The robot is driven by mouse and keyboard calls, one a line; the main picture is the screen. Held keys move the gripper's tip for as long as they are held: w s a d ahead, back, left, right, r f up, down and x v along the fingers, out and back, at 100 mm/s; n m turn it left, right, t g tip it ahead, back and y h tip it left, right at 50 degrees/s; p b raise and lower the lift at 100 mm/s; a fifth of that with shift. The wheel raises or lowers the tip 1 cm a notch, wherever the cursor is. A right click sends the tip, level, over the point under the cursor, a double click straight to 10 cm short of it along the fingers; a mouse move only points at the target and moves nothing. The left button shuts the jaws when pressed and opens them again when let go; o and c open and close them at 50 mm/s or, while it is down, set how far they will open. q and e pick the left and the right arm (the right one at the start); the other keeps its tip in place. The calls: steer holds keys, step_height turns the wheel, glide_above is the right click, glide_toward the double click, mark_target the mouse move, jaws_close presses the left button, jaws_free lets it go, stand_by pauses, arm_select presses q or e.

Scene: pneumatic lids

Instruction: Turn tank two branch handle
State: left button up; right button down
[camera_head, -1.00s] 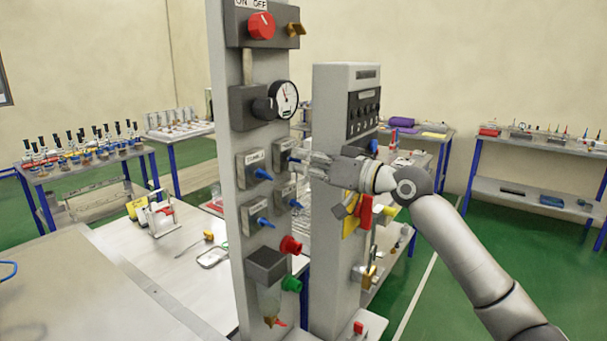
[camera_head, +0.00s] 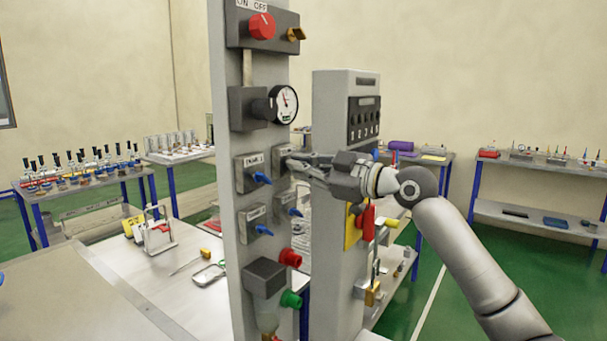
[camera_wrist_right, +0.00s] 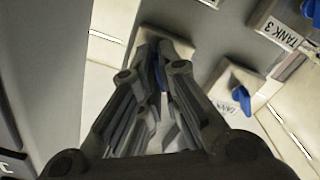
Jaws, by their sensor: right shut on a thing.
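The valve panel (camera_head: 228,120) carries several small grey valve boxes with blue handles. My right gripper (camera_head: 292,162) reaches in from the right to the upper right box (camera_head: 281,158), in the head view. In the right wrist view the fingers (camera_wrist_right: 162,62) are shut on a blue handle (camera_wrist_right: 159,75), mostly hidden between them. That box's label is hidden, so I cannot read its tank number. A neighbouring box (camera_wrist_right: 278,38) reads TANK 3, with its blue handle at the picture edge. Another labelled box (camera_wrist_right: 228,75) has a blue handle standing clear. My left gripper is out of view.
A pressure gauge (camera_head: 284,104) and a red knob (camera_head: 262,26) sit above the boxes. Red (camera_head: 290,258) and green (camera_head: 291,299) fittings protrude below. A second grey column (camera_head: 332,110) stands close behind my right gripper. Side tables line the walls.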

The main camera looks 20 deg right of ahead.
steer(key=shift+n, duration=1)
steer(key=shift+b, duration=0.3)
steer(key=c, duration=1.6)
jaws_free()
steer(key=shift+c, duration=0.2)
steer(key=v, duration=1.2)
